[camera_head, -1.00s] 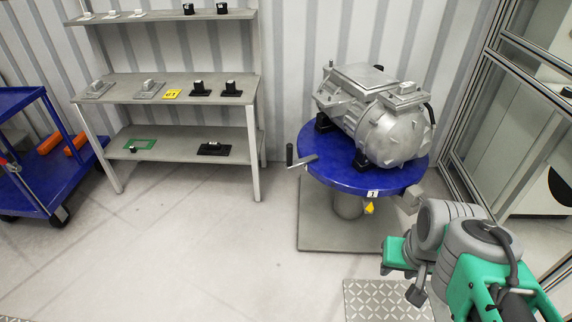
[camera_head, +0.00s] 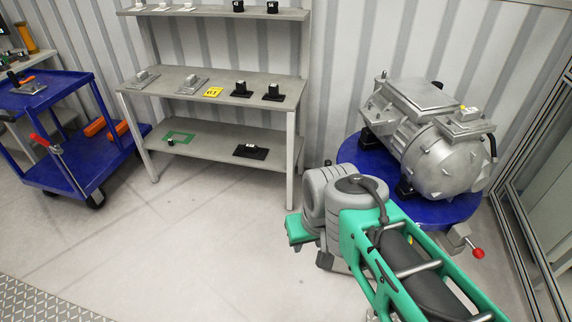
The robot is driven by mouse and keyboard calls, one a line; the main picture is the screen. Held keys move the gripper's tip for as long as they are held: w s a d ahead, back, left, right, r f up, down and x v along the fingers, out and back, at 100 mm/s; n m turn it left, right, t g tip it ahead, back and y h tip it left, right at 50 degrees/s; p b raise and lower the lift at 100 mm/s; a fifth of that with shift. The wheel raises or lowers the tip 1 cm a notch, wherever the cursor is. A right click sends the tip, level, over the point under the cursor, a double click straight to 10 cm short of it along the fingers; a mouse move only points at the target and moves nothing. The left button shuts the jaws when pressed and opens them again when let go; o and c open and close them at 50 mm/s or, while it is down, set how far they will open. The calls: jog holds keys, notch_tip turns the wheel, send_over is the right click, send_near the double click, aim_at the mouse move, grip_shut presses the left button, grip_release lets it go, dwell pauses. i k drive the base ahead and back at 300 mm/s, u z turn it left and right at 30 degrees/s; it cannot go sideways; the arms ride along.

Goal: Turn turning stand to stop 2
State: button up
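The turning stand (camera_head: 356,155) has a round blue top, and a large grey motor-like drive unit (camera_head: 432,135) rests on it. At the stand's right front edge, a grey block (camera_head: 455,238) carries a lever with a red ball knob (camera_head: 478,253). The crank handle, the "1" label and the yellow pointer seen earlier on the stand are now hidden behind my arm. My green and grey arm crosses in front of the stand's left and front side. I cannot make out my gripper's fingers.
A grey shelf rack (camera_head: 219,84) with small fixtures stands at the back left. A blue cart (camera_head: 70,175) with orange items and a red-handled tool is at the far left. A glass-panelled frame (camera_head: 530,230) stands close at the right. The floor between cart and arm is clear.

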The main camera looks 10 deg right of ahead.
aim_at(438, 178)
jog(key=u, duration=0.1)
jog(key=i, duration=0.95)
jog(key=z, duration=0.65)
jog(key=i, duration=0.5)
jog(key=z, duration=0.35)
